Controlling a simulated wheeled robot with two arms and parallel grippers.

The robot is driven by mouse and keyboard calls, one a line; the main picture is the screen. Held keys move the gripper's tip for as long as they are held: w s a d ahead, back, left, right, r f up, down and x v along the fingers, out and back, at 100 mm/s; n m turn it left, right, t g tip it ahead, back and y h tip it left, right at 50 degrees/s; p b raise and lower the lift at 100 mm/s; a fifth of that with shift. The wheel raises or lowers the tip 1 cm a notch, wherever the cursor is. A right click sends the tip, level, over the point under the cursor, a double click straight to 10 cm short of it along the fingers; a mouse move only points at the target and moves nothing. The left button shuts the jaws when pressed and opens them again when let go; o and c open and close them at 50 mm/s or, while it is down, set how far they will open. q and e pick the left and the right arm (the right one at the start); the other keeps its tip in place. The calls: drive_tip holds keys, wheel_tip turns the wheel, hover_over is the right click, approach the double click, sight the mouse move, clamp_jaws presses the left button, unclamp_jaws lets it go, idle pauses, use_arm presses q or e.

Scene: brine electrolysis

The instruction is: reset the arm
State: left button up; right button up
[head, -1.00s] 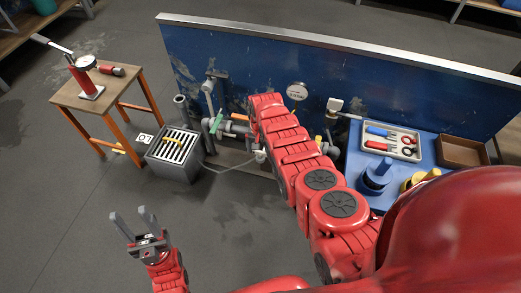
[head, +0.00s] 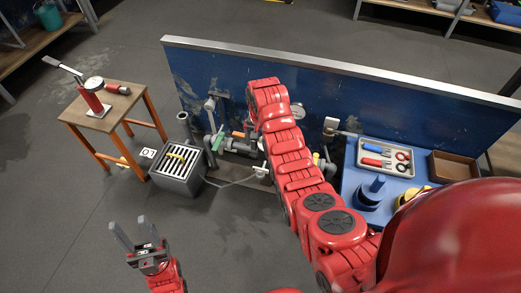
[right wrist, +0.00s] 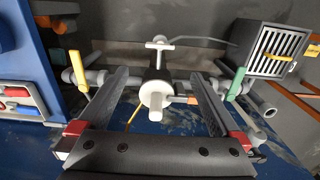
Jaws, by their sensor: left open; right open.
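My right arm (head: 290,160) reaches forward to the blue panel; its gripper is hidden behind the arm in the head view. In the right wrist view the right gripper (right wrist: 158,76) is open, its two dark fingers wide apart. Between the fingers shows a grey pipe fitting with a white round end (right wrist: 155,95); the fingers do not close on it. My left gripper (head: 133,232) is open and empty over the bare floor at the lower left of the head view.
Pipes with a green-handled valve (head: 218,138) run along the blue panel (head: 360,95). A grey grated box (head: 178,168) stands on the floor. A wooden stool (head: 105,118) holds a red tool with a gauge. A blue bench (head: 352,178) carries a tool tray (head: 362,163).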

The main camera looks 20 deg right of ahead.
drive_tip(key=shift+r, duration=0.8)
